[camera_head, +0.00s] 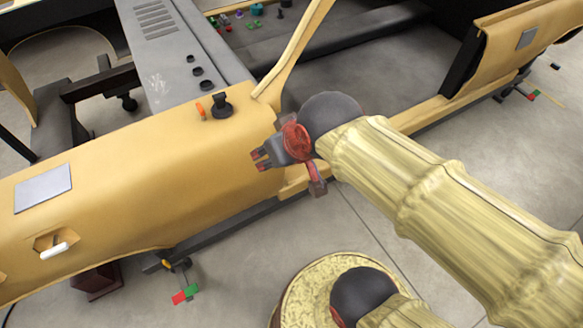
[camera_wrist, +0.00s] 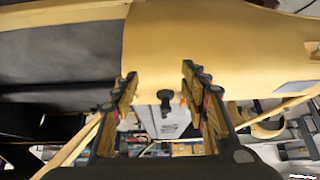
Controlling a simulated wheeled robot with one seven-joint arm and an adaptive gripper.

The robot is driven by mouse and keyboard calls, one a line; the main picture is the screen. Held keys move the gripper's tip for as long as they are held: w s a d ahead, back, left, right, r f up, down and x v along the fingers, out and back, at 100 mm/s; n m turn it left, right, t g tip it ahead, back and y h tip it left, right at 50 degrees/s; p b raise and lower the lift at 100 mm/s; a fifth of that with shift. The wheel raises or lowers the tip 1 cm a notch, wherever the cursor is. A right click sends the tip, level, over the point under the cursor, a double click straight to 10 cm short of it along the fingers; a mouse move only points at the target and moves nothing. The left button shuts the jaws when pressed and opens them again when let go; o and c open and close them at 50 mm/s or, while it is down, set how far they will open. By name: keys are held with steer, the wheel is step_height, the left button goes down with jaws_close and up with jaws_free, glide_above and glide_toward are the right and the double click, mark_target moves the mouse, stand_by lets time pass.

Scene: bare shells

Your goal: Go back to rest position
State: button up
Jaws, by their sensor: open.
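My gripper (camera_head: 258,160) is beside the yellow shell's side panel (camera_head: 130,200) in the head view, near the foot of its slanted pillar (camera_head: 290,60). In the wrist view my gripper (camera_wrist: 157,80) has its two fingers spread wide apart with nothing between them. The yellow panel (camera_wrist: 215,45) shows beyond the fingertips. A black knob-like part (camera_wrist: 165,100) appears in the gap, further off. I cannot tell whether the gripper touches the shell.
A black knob (camera_head: 222,105) and an orange piece (camera_head: 200,111) stand on the shell's top near the gripper. A grey slotted panel (camera_head: 165,50) lies behind. Small coloured parts (camera_head: 240,14) sit at the back. Grey floor (camera_head: 260,240) is open in front of the shell.

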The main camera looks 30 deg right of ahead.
steer(key=shift+g, duration=0.6)
steer(key=s, duration=0.6)
steer(key=shift+d, duration=0.35)
